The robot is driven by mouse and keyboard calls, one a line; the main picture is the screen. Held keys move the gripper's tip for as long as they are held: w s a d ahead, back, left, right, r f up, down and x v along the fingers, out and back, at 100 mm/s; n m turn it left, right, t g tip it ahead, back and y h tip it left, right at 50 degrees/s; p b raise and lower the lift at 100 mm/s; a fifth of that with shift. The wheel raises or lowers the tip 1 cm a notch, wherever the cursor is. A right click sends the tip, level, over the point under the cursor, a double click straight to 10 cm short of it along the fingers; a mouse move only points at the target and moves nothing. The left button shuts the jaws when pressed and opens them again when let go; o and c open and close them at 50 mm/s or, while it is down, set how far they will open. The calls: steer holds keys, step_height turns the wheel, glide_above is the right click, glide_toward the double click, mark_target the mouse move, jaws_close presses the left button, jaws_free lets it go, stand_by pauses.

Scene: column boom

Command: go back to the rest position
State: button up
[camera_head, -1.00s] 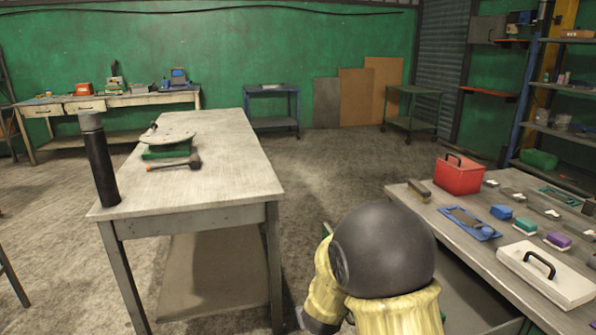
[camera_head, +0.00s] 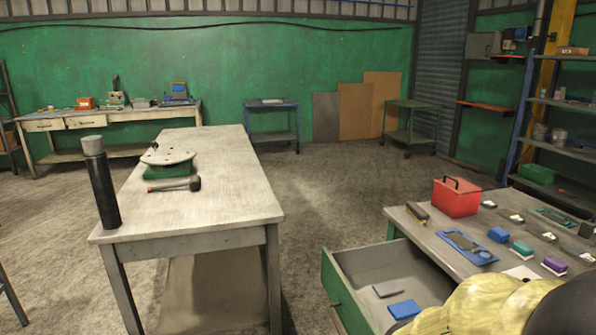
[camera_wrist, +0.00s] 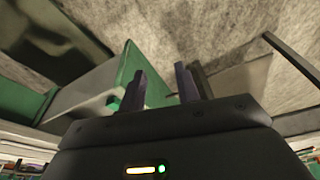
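My gripper (camera_wrist: 162,88) shows in the wrist view with its two dark fingers apart and nothing visible between them. Bare floor shows beyond the fingertips. The green edge of an open drawer (camera_wrist: 127,66) is just left of the fingers; I cannot tell the exact gap. In the head view my gripper is out of sight, and only part of my yellow and black arm shows at the lower right. It hides the near part of the right workbench (camera_head: 408,228).
The right bench's drawer (camera_head: 337,300) is open, holding a blue block (camera_head: 404,309) and a grey piece (camera_head: 388,289). A red box (camera_head: 457,198) and several small items stand on that bench. A table (camera_head: 225,205) with a black cylinder (camera_head: 101,185) is left. Floor between is clear.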

steer(key=w+p+v, duration=0.2)
steer(key=p+v, duration=0.7)
steer(key=v, duration=0.1)
steer(key=w+r+p+v, duration=0.1)
steer(key=w+p+v, duration=0.1)
steer(key=p+v, duration=0.8)
